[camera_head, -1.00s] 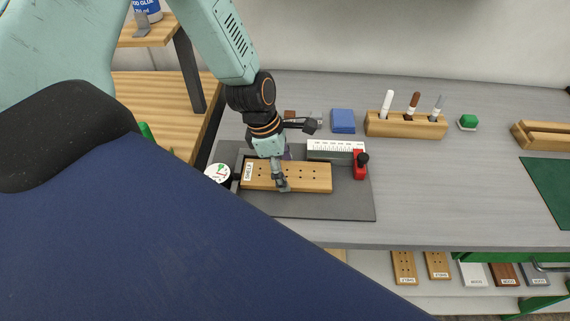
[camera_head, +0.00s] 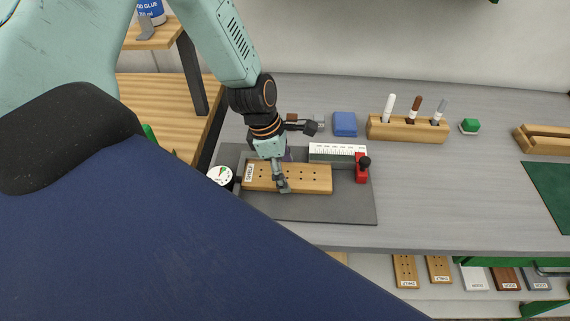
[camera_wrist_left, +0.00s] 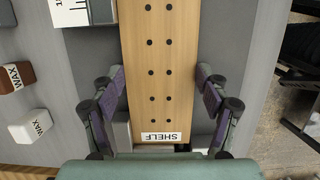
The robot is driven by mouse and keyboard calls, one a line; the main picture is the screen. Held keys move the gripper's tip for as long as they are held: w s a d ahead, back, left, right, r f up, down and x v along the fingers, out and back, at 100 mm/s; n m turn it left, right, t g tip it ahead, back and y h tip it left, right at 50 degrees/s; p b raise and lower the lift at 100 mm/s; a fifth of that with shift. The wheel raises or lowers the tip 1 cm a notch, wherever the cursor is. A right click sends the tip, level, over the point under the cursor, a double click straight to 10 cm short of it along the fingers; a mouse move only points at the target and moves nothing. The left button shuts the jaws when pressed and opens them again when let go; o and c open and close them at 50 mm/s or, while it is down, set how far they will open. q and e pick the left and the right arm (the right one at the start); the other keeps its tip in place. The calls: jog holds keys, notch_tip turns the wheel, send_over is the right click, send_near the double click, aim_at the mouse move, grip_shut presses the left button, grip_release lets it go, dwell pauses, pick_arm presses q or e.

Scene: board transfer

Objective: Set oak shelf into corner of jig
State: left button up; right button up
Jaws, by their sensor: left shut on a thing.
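The oak shelf (camera_head: 312,177), a drilled board with a SHELF label at its left end, lies over the dark grey jig base (camera_head: 310,208). It sits in front of the jig's white-ruled fence (camera_head: 335,150), near the dark stop at the left. Whether it touches either is unclear. My left gripper (camera_head: 282,187) reaches down over the shelf and is shut on it. In the left wrist view the purple-padded fingers flank the long edges of the shelf (camera_wrist_left: 157,58). My right gripper is not in view.
A red clamp (camera_head: 360,168) stands at the fence's right end, and a round dial (camera_head: 220,175) is at the jig's left. Behind are a blue block (camera_head: 344,124) and a wooden marker holder (camera_head: 405,130).

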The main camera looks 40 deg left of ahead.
pick_arm(q)
jog(key=shift+w, duration=0.1)
dwell(0.7)
jog(key=o, duration=1.5)
jog(key=shift+a, duration=0.15)
jog(key=shift+c, duration=0.2)
jog(key=shift+r, duration=0.1)
jog(key=v, duration=1.1)
jog(key=shift+r, duration=0.35)
jog(key=shift+f, duration=0.1)
jog(key=shift+x, duration=5.7)
